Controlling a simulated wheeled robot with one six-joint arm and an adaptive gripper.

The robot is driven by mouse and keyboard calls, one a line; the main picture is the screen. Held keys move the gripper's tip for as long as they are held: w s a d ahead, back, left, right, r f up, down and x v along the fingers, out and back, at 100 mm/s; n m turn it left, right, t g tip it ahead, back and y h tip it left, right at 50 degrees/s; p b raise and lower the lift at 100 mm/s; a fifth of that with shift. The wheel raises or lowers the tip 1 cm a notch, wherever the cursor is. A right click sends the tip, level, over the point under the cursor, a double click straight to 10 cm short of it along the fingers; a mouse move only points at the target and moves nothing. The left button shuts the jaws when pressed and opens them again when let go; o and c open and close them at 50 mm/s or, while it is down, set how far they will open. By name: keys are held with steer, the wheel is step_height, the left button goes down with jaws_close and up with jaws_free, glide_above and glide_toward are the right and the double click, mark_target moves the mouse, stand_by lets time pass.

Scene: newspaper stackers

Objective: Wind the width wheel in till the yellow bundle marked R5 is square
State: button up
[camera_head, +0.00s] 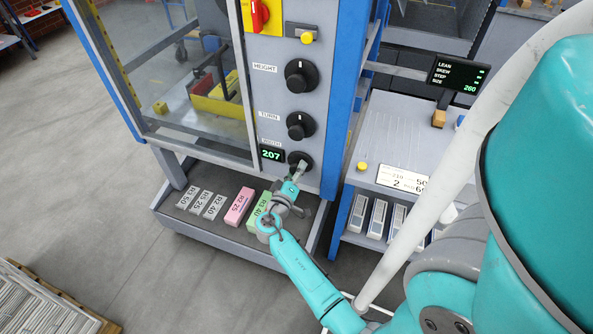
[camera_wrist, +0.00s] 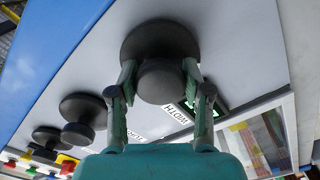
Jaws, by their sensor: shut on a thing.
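The width wheel (camera_head: 299,159) is a dark round knob low on the grey panel, below the HEIGHT and TURN knobs. Its hub also shows close up in the wrist view (camera_wrist: 165,82). My gripper (camera_head: 298,172) is shut on this hub, one finger on each side, and covers part of the wheel. A green readout (camera_head: 271,154) beside the wheel shows 207. A yellow bundle (camera_head: 215,104) sits behind the clear guard at the upper left. Its marking is not legible, and I cannot tell whether it is square.
The HEIGHT knob (camera_head: 301,76) and TURN knob (camera_head: 301,125) stick out above. Labelled blocks, one of them pink (camera_head: 239,206), lie on the low tray under the panel. A small display (camera_head: 458,76) at right lists LEAN, SKEW, STEP, SIZE and 260.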

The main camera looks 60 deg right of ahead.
stand_by(0.3)
steer(key=o, duration=1.2)
steer(key=shift+m, duration=0.3)
steer(key=a, duration=0.8)
steer(key=s+a, duration=0.1)
steer(key=a, duration=0.3)
